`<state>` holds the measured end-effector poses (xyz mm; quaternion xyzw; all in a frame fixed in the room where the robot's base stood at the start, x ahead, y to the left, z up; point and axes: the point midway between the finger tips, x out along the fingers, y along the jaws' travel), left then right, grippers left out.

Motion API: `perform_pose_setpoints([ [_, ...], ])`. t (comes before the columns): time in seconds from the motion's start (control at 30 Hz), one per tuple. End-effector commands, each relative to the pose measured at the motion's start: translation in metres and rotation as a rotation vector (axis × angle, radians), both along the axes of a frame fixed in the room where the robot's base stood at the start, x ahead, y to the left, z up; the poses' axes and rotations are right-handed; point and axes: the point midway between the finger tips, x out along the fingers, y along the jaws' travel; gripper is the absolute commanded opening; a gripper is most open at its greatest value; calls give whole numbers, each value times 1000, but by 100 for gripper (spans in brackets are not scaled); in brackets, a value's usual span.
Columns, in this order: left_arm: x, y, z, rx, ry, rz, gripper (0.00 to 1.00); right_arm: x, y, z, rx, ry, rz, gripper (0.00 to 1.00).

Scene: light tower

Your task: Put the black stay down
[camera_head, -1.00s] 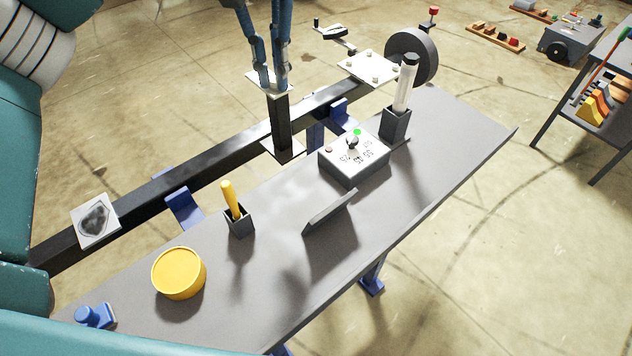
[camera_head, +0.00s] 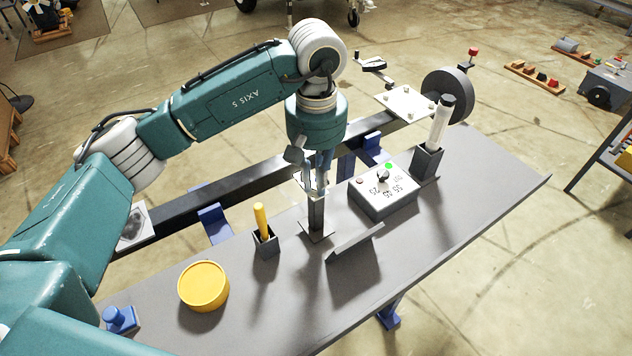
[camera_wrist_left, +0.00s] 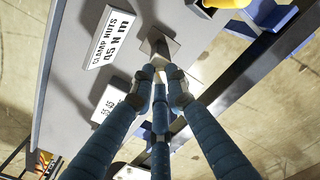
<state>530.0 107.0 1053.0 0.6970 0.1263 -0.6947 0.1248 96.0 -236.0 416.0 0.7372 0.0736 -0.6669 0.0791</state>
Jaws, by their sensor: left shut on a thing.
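The black stay (camera_head: 316,213) is a dark square post with a flat plate at its ends. My left gripper (camera_head: 318,184) is shut around its upper part and holds it upright. Its lower plate is over the grey bench (camera_head: 440,215), between the yellow-handled tool and the tilted sign plate. It looks at or very near the bench top; I cannot tell whether it touches. In the left wrist view my fingers (camera_wrist_left: 160,82) close on the stay, and its lower plate (camera_wrist_left: 171,46) shows beyond them. My right gripper is not in view.
Close around the stay are a yellow-handled tool in a holder (camera_head: 266,245), a sign plate (camera_head: 352,243) and a control box (camera_head: 384,200). A yellow round tub (camera_head: 203,286) stands front left. A black beam (camera_head: 185,207) runs behind the bench. The bench's right end is clear.

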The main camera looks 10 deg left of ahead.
Motion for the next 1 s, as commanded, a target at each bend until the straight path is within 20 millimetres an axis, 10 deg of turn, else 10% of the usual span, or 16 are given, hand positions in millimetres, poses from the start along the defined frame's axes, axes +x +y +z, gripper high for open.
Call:
perform_pose_setpoints([
  [0.5,0,0,-22,0,-2,0,0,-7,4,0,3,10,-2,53],
  [0.63,0,0,-22,1,0,0,33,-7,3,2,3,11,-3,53],
  [1.0,0,0,-16,1,1,0,33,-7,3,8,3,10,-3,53],
])
